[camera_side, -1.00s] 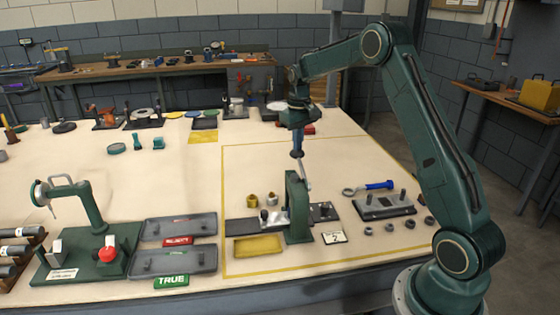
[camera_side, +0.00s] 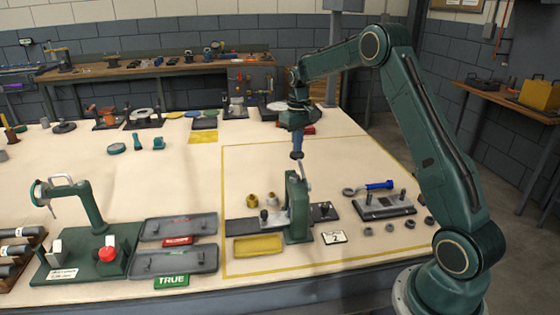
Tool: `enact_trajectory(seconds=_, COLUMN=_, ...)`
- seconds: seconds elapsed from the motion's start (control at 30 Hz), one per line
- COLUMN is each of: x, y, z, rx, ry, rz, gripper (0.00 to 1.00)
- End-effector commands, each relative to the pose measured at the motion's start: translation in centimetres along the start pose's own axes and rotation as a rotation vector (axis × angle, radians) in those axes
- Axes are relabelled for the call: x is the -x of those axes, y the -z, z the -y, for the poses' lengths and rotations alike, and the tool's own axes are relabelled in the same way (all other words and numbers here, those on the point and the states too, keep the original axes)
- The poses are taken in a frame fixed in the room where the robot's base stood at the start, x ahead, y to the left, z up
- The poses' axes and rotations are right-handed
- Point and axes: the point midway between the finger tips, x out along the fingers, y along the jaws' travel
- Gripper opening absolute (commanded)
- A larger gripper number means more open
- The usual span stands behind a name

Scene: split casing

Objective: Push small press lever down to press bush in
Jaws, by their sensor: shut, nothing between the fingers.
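The small green press (camera_side: 297,208) stands upright on the table inside the yellow outline. Its thin light lever (camera_side: 305,172) rises from the top of the press and leans a little. My gripper (camera_side: 297,154) is shut and empty, pointing down at the upper end of the lever. I cannot tell whether it touches the lever. A dark slide plate (camera_side: 243,227) with small metal parts passes through the foot of the press. Two brass bushes (camera_side: 252,200) stand behind the plate, left of the press. Whether a bush sits under the press ram is too small to tell.
A yellow tray (camera_side: 258,245) lies in front of the plate. A grey fixture with pins (camera_side: 385,207), a blue-handled tool (camera_side: 378,185) and several small rings lie to the right.

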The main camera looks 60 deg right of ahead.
Motion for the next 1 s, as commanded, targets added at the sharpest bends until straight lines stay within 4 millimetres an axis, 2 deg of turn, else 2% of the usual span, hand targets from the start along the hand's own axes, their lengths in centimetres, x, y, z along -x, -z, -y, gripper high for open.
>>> enact_trajectory(seconds=1.0, x=-0.69, y=0.21, z=-0.14, rx=0.000, ry=0.000, rz=0.001, gripper=0.00)
